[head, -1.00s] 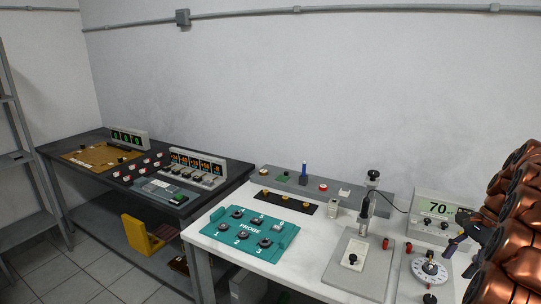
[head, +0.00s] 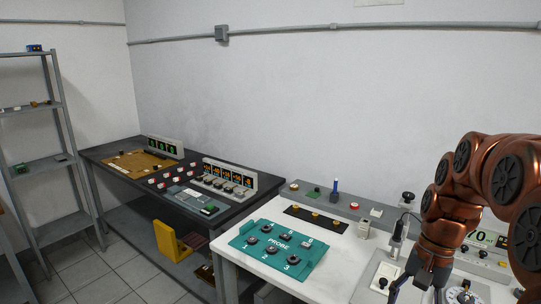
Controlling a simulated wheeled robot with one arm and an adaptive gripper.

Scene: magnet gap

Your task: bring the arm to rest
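My copper-coloured arm (head: 465,170) bends over the right end of the white bench in the head view. My gripper (head: 416,293) hangs from it at the bottom edge of the picture, pointing down. Its dark fingers look spread apart, with nothing seen between them. It is in front of the grey plate with a black knob (head: 382,284).
A teal PROBE tray (head: 278,249) lies on the white bench (head: 330,270), left of my gripper. A probe-like upright tool (head: 398,238) stands close to the arm. A dark bench (head: 120,150) with displays and a grey shelf (head: 50,165) stand farther left.

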